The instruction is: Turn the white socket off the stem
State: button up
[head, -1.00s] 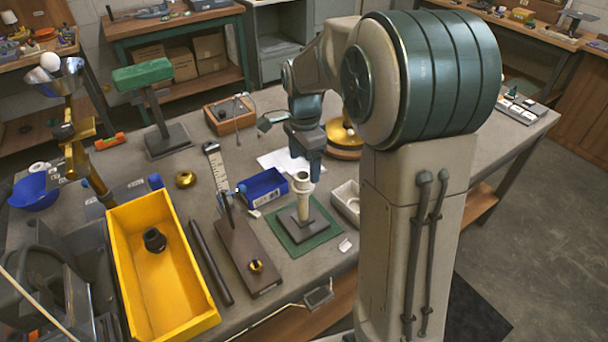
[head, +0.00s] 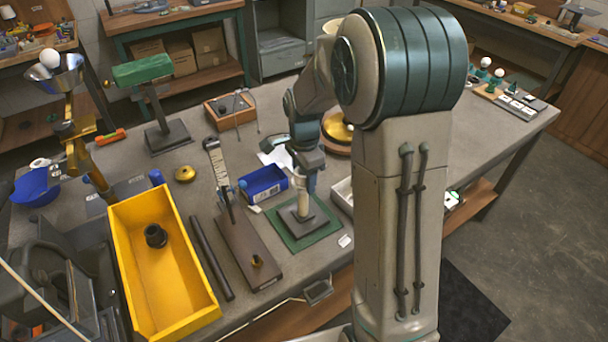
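The pale stem (head: 303,205) stands upright on a dark square base (head: 303,225) on the green mat (head: 325,234). The white socket is at the top of the stem, mostly hidden by my gripper in the head view. My gripper (head: 305,184) points straight down, with its fingers at the height of the socket. The fingers are small and partly covered by the wrist, so I cannot tell whether they are closed on the socket or only beside it.
A blue bin (head: 264,184) stands just left of the stem. A white tray (head: 342,197) is close on the right, partly behind my arm. A brown board (head: 247,253) with an upright post and a yellow bin (head: 185,288) lie further left.

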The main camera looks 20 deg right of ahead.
jog(key=shift+c, duration=0.6)
jog(key=n, duration=0.6)
jog(key=shift+w+r+n, duration=0.1)
jog(key=shift+n, duration=0.3)
jog(key=shift+n, duration=0.7)
jog(key=n, duration=0.5)
jog(key=shift+a+n+p, duration=0.1)
jog(key=shift+n+p, duration=0.2)
jog(key=shift+p, duration=0.05)
jog(key=shift+r, duration=0.1)
jog(key=shift+n, duration=1.1)
jog(key=n+p, duration=0.1)
jog(key=n, duration=0.3)
jog(key=shift+a+n, duration=0.1)
jog(key=shift+n, duration=0.2)
